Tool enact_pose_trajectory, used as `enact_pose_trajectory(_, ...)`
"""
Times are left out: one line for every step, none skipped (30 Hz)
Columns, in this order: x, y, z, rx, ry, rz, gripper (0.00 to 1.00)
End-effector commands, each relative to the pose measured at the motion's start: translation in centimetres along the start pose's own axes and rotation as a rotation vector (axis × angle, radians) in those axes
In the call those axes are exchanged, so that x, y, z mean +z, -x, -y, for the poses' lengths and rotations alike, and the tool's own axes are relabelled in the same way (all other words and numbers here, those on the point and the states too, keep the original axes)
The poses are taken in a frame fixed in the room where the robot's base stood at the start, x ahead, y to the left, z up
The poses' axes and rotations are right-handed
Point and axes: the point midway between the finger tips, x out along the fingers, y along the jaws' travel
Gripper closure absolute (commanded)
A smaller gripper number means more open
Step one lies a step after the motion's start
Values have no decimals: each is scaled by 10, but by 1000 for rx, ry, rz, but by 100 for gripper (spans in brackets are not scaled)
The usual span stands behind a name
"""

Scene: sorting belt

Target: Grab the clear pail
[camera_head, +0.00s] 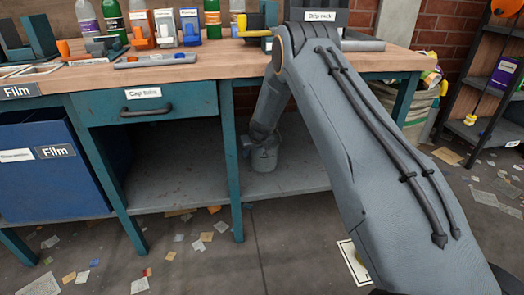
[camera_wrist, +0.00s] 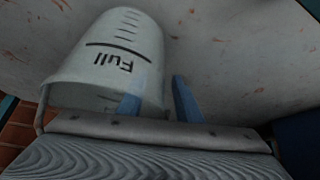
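The clear pail (camera_head: 264,158) is on the lower shelf under the workbench, beneath my forearm and wrist. In the wrist view the pail (camera_wrist: 128,38) appears upside down at upper left, whitish, with a "Full" line and graduation marks. My gripper (camera_wrist: 159,80) is open; its two blue fingers are apart at the pail's right side. The left finger overlaps the pail's mouth and the right finger is outside, so the right wall shows between them. I cannot tell whether either finger touches it. In the head view my wrist (camera_head: 262,134) hides the fingers.
Table legs (camera_head: 232,165) stand left of the pail. A blue "Film" bin (camera_head: 50,165) is at left, and the lower shelf (camera_head: 175,180) has bare room. Paper scraps litter the floor.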

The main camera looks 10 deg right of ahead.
Motion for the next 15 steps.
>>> enact_pose_trajectory(0,0,-1,1,-1,0,77)
enact_pose_trajectory(0,0,-2,1,-1,0,82)
enact_pose_trajectory(0,0,-2,1,-1,0,89)
enact_pose_trajectory(0,0,-1,1,-1,0,94)
enact_pose_trajectory(0,0,-1,1,-1,1,99)
enact_pose_trajectory(0,0,0,0,0,1,100)
enact_pose_trajectory(0,0,0,0,0,1,100)
enact_pose_trajectory(0,0,0,0,0,1,100)
enact_pose_trajectory(0,0,1,0,1,0,100)
enact_pose_trajectory(0,0,1,-1,1,0,100)
enact_pose_trajectory(0,0,2,-1,1,0,100)
enact_pose_trajectory(0,0,2,-1,2,1,100)
enact_pose_trajectory(0,0,3,-2,2,1,100)
enact_pose_trajectory(0,0,3,-2,2,1,100)
enact_pose_trajectory(0,0,3,-2,2,1,100)
